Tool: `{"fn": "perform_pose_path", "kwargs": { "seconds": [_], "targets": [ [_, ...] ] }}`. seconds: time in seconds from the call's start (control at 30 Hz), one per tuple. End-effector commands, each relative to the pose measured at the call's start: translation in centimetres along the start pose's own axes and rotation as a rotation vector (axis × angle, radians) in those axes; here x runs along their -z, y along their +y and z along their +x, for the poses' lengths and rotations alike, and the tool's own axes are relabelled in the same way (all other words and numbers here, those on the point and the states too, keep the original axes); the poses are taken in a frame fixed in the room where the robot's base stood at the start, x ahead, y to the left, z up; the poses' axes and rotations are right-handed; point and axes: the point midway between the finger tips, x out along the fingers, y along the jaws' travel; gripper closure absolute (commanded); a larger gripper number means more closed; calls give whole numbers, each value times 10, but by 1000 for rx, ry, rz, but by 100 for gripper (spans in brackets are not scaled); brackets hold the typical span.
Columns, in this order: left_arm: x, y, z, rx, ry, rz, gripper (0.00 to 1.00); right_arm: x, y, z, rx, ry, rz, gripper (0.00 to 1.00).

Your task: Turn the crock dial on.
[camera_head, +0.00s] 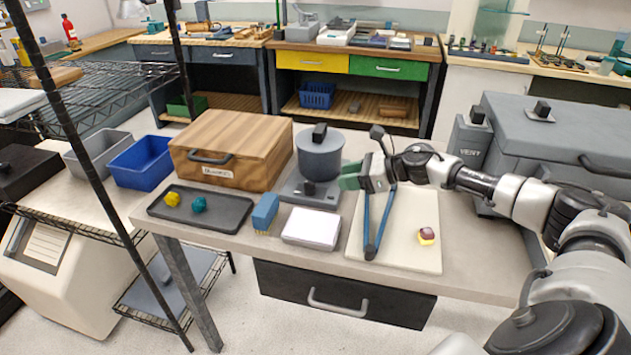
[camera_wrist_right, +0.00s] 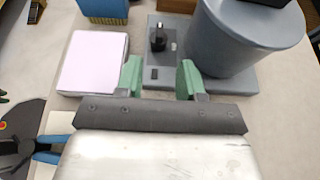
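The crock is a grey pot (camera_head: 320,157) with a dark lid knob, standing on a flat grey base (camera_head: 318,198). In the right wrist view the pot (camera_wrist_right: 232,45) is at the upper right. The dial, a small black knob (camera_wrist_right: 157,40), stands on the base beside it. It also shows as a dark dial (camera_head: 308,187) in the head view. My right gripper (camera_head: 350,177) is just right of the crock. In the wrist view its green fingertips (camera_wrist_right: 160,78) are spread with nothing between them, and the dial lies beyond the gap. My left gripper is not in view.
A white block (camera_head: 311,228) and a blue brush (camera_head: 265,212) lie in front of the crock. A wooden box (camera_head: 230,150) stands left. Blue-handled pliers (camera_head: 385,222) lie on a cream board (camera_head: 410,255) under my right arm. A grey case (camera_head: 550,135) stands right.

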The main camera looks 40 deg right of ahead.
Motion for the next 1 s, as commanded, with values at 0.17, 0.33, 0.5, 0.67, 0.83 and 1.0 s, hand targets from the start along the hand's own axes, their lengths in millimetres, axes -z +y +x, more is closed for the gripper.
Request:
{"fn": "perform_pose_path", "kwargs": {
  "seconds": [0.17, 0.33, 0.5, 0.67, 0.83, 1.0],
  "targets": [
    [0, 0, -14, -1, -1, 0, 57, -5, 0, 36, -2, -5, 1, 62],
    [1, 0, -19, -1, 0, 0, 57, -3, 0, 64, -2, -3, 2, 62],
    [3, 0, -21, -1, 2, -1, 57, -2, 0, 80, 0, -1, 0, 62],
    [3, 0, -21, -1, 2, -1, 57, -1, 0, 84, 0, 0, -1, 62],
    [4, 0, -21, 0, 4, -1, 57, -1, 0, 83, 0, 0, -1, 62],
    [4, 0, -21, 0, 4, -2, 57, -1, 0, 83, 0, 0, 0, 86]
  ]
}}
